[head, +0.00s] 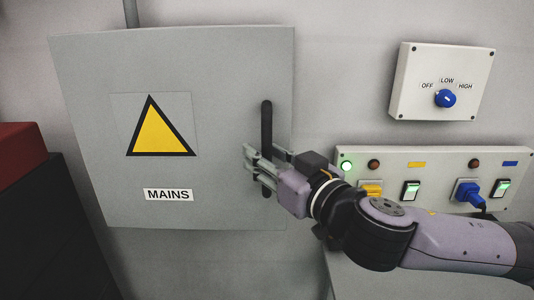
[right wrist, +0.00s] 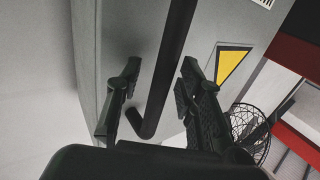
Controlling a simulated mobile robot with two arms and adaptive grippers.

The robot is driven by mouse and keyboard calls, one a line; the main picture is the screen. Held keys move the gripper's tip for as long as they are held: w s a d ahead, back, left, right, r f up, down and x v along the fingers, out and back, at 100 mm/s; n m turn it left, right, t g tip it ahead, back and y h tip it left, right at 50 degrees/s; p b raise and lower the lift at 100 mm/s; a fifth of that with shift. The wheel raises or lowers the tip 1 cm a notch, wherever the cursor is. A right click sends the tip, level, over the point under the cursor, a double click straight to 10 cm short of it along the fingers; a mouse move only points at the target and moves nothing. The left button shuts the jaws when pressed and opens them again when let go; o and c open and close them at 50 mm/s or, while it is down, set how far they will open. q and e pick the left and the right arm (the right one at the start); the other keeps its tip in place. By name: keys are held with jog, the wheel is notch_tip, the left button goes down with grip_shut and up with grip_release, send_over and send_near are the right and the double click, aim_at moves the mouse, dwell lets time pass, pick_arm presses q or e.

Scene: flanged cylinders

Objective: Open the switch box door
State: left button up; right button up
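The grey switch box door (head: 90,180) carries a yellow warning triangle and a MAINS label, and it looks shut. Its black vertical bar handle (head: 267,120) is near the right edge. In the right wrist view the handle (right wrist: 170,70) runs between the two fingers, with a gap on each side. My right gripper (head: 250,159) is open at the lower part of the handle; its fingers (right wrist: 155,95) are apart and not closed on the bar. The gripper hides part of the handle's lower end in the head view. My left gripper is in neither view.
A control box (head: 405,100) with a blue knob is on the wall at upper right. A panel (head: 440,163) with lights, switches and plugs sits below it, behind my right arm. A dark cabinet with a red top (head: 20,150) stands at left. A wire basket (right wrist: 250,125) shows in the wrist view.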

jog(key=shift+c, duration=0.2)
grip_shut()
dwell(0.6)
